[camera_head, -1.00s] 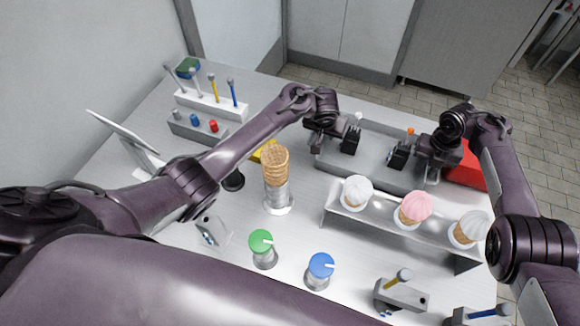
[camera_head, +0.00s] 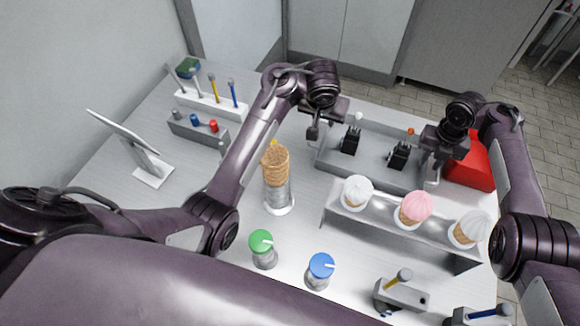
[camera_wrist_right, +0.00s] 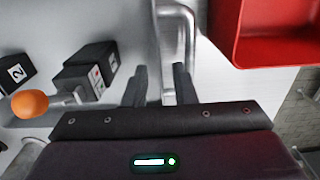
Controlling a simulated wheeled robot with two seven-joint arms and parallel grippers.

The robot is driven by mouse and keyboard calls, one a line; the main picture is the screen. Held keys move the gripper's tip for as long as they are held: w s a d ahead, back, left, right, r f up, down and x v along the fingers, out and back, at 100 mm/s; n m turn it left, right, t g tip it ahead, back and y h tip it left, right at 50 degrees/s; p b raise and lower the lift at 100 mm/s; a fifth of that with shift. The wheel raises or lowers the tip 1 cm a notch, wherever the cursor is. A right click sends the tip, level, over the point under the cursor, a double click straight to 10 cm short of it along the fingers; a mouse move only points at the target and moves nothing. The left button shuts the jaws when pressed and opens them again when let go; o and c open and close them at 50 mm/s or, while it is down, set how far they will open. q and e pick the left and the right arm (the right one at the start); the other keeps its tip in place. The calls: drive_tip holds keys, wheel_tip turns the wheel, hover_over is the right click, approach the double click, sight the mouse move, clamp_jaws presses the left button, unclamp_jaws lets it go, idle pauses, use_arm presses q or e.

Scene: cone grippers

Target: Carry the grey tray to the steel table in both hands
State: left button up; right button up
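The grey tray (camera_head: 372,178) rests on the light worktop, holding black blocks (camera_head: 398,154) and an orange-topped piece. My left gripper (camera_head: 313,131) is at the tray's left end, pointing down; its finger gap and contact with the tray cannot be made out. My right gripper (camera_head: 432,172) is at the right end. In the right wrist view its two fingers (camera_wrist_right: 162,86) stand apart, with the tray's silver handle (camera_wrist_right: 178,30) between and beyond them. I cannot tell which thing in view is the steel table.
A red bin (camera_head: 470,165) stands close right of the tray. A rack with ice-cream cones (camera_head: 400,222) is just in front. A cone stack (camera_head: 277,180) stands left of it. Green (camera_head: 262,245) and blue-lidded jars (camera_head: 320,268) stand nearer. Tiled floor (camera_head: 540,125) lies beyond the worktop.

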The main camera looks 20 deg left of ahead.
wheel_tip(320, 180, up, 9)
drive_tip(key=shift+f, duration=0.15)
idle(0.5)
